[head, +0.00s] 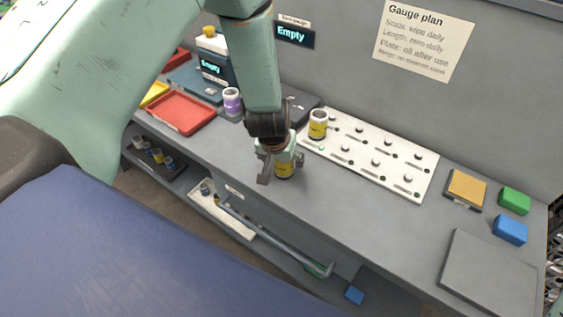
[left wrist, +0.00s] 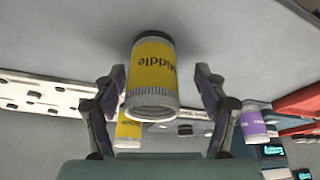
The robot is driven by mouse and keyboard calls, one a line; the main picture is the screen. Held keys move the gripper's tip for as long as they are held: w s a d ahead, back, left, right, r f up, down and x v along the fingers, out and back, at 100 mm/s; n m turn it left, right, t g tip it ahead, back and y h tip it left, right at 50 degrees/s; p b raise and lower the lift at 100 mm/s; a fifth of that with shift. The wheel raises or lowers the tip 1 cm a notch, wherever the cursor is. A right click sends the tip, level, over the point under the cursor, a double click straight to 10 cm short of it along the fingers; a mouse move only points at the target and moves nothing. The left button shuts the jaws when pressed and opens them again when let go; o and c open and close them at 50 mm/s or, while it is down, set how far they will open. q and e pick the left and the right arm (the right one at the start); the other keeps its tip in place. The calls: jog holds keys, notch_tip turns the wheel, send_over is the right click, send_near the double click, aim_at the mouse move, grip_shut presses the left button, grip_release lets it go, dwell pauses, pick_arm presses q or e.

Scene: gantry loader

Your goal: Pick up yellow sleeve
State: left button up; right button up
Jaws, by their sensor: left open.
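In the left wrist view this yellow sleeve (left wrist: 152,75) reads "Middle" and lies between the fingers. My left gripper (head: 276,172) is open, with a finger on each side of the sleeve; gaps show between fingers and sleeve. A second yellow sleeve (head: 318,124) stands at the left end of the white peg board; it shows behind in the left wrist view (left wrist: 128,130). My right gripper is not in view.
A white peg board (head: 345,171) with several pegs lies right of the gripper. Blue (head: 510,230) and green (head: 514,200) blocks sit far right.

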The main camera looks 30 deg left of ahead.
pick_arm(q)
jog(key=shift+d+r, duration=0.15)
jog(key=shift+d, duration=0.2)
jog(key=shift+c, duration=0.8)
jog(key=shift+d, duration=0.25)
jog(key=c, duration=0.3)
jog(key=shift+a, duration=0.45)
jog(key=c, duration=0.5)
jog(key=shift+d, duration=0.35)
grip_shut()
jog(key=shift+a, duration=0.15)
